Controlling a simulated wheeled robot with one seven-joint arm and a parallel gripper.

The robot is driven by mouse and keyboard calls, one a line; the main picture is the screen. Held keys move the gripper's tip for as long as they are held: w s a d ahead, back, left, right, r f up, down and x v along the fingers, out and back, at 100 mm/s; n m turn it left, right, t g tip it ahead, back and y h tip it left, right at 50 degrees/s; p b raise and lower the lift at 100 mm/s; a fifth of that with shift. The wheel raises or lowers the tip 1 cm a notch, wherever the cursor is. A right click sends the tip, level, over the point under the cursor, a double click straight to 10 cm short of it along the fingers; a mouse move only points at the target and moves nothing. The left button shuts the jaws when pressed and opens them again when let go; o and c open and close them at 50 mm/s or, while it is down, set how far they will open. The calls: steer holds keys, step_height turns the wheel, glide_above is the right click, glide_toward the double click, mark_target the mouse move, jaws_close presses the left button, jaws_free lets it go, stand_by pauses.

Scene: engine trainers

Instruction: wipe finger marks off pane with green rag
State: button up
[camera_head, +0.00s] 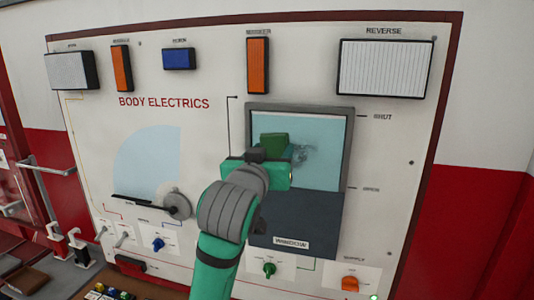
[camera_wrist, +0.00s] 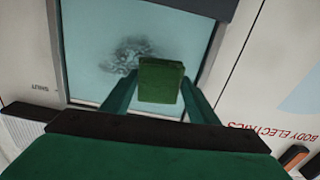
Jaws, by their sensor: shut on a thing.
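The pane (camera_head: 322,165) is light blue glass in a grey frame on the body electrics board. It also fills the middle of the wrist view (camera_wrist: 90,80). Dark smudged finger marks (camera_head: 301,156) show on it, and in the wrist view the marks (camera_wrist: 122,52) lie just beside and above the rag. My gripper (camera_head: 268,158) is in front of the pane's left part. It is shut on the green rag (camera_head: 274,144), a folded block in the wrist view (camera_wrist: 161,80). I cannot tell whether the rag touches the glass. My gripper hides the pane's lower left.
A dark window panel (camera_head: 297,219) covers the lower part of the opening. Orange lamps (camera_head: 257,66), a reverse lamp (camera_head: 386,68) and a wiper arc (camera_head: 150,160) surround it. A green knob (camera_head: 269,269) and an orange knob (camera_head: 350,283) sit below.

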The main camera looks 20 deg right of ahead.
mark_target(301, 149)
steer(key=shift+s+d, duration=1.05)
steer(key=shift+d, duration=0.5)
steer(key=shift+s+d, duration=1)
steer(key=shift+d, duration=0.5)
steer(key=shift+s+d, duration=1.05)
steer(key=shift+d, duration=0.5)
steer(key=shift+w, duration=0.1)
steer(key=shift+a, duration=0.1)
steer(key=shift+w+a, duration=0.7)
steer(key=shift+a, duration=0.2)
steer(key=shift+w+a, duration=0.7)
steer(key=shift+a, duration=0.2)
steer(key=shift+w+a, duration=0.65)
steer(key=shift+a, duration=0.4)
steer(key=shift+w+a, duration=0.65)
steer(key=shift+a, duration=0.4)
steer(key=shift+w+a, duration=0.65)
steer(key=shift+a, duration=0.4)
steer(key=shift+s, duration=0.1)
steer(key=shift+v, duration=2.95)
steer(key=shift+s+a, duration=0.1)
